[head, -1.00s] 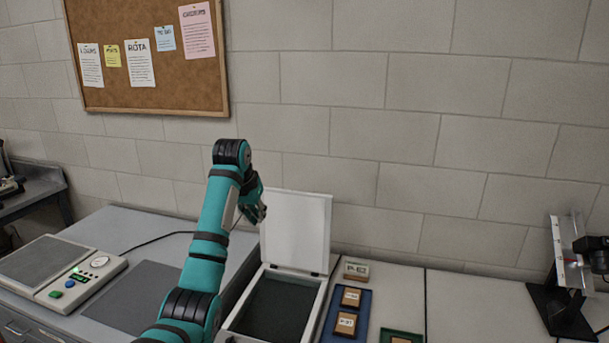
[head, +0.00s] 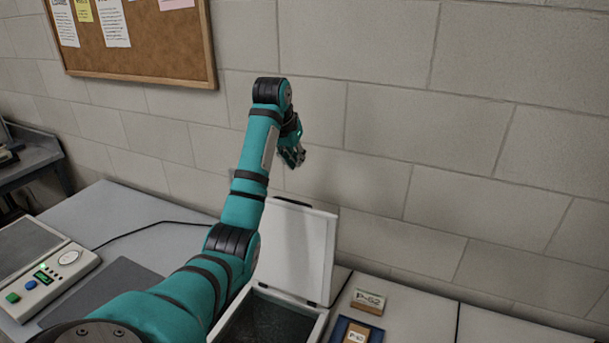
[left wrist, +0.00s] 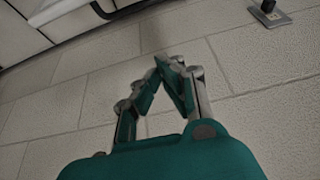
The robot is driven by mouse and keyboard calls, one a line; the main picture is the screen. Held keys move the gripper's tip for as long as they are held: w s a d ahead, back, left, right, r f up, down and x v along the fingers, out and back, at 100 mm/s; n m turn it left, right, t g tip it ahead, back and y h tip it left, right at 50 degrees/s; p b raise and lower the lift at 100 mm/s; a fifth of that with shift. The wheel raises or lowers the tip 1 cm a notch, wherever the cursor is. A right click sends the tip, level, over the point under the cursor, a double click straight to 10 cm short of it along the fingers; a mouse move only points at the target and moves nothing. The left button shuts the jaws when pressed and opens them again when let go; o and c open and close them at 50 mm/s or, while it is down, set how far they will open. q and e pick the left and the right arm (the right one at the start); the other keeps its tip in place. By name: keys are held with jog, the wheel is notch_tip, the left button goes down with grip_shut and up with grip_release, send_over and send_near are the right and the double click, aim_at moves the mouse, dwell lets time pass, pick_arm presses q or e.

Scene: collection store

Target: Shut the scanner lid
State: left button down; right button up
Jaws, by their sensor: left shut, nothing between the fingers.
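The scanner is a white box with a dark bed (head: 262,322), low in the middle of the head view. Its white lid (head: 298,245) stands open, nearly upright, hinged at the back near the wall. My left gripper (head: 297,160) is above the lid's top edge, close to the wall, apart from the lid. My left arm covers the left part of the scanner and lid. In the left wrist view the left fingers (left wrist: 165,62) meet at their tips and hold nothing; blocks of the wall show behind them. The right gripper is out of view.
A panel with green and blue buttons (head: 40,282) sits on the counter at left. A black cable (head: 150,226) runs towards the scanner. A corkboard (head: 160,45) hangs on the wall.

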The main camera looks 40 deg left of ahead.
pick_arm(q)
jog(key=p+x, duration=0.4)
jog(key=x, duration=0.6)
jog(key=s+p, duration=0.1)
jog(key=s, duration=0.1)
jog(key=s+d+p, duration=0.1)
jog(key=s, duration=0.1)
jog(key=shift+s+d, duration=0.2)
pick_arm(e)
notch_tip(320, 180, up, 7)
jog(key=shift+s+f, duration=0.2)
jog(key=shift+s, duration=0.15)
pick_arm(q)
jog(key=shift+f, duration=0.1)
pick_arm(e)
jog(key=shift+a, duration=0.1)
